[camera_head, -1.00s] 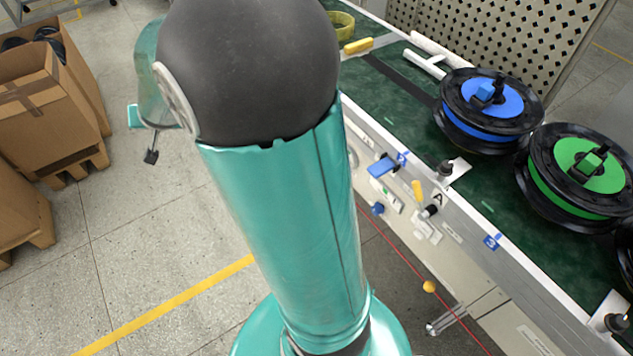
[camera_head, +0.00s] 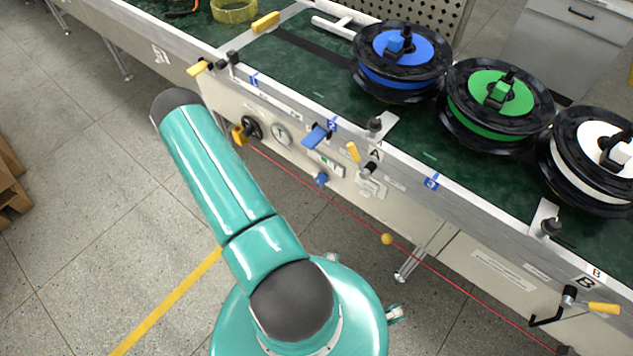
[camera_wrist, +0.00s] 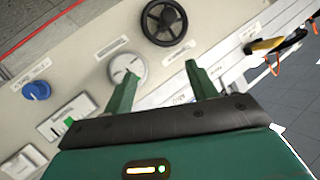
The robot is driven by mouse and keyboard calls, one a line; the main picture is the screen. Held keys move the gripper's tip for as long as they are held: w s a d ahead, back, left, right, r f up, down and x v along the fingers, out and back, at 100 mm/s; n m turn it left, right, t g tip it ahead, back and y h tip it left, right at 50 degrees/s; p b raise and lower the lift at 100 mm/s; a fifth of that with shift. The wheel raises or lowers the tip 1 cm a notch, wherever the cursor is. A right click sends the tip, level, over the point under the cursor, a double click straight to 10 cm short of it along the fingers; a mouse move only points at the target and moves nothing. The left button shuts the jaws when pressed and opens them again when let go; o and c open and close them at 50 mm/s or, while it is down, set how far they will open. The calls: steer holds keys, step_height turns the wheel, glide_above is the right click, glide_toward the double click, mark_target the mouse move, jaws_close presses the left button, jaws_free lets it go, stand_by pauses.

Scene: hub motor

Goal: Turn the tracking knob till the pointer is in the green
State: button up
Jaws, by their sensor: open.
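In the wrist view, the control panel (camera_wrist: 80,60) carries a blue knob (camera_wrist: 36,90), a round pale dial (camera_wrist: 127,66) and a black handwheel (camera_wrist: 164,22). A white plate with a green patch (camera_wrist: 70,121) lies near the blue knob. The labels are too small to read, so I cannot tell which control is the tracking knob, nor where a pointer stands. My gripper (camera_wrist: 161,72) is open and empty. Its left fingertip overlaps the dial in the picture and its right one is right of it; contact cannot be told. The head view shows the handwheel (camera_head: 252,127), dial (camera_head: 282,134) and blue knob (camera_head: 321,180), but not my gripper.
A conveyor (camera_head: 310,70) carries blue (camera_head: 402,62), green (camera_head: 498,103) and white (camera_head: 590,160) reels. A blue lever (camera_head: 316,136) and yellow handles (camera_head: 353,152) project from its side. A red cord (camera_head: 290,176) runs below the panel.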

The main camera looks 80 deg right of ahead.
steer(key=s+f+m+g+h, duration=0.1)
steer(key=s+f+m+g, duration=0.15)
steer(key=s+f, duration=0.6)
steer(key=g+h, duration=0.1)
steer(key=g, duration=0.5)
glide_toward(318, 183)
steer(key=shift+m+t, duration=0.25)
steer(key=shift+t, duration=0.1)
steer(key=x, duration=1)
steer(key=shift+s+d+r, duration=0.25)
steer(key=c, duration=1)
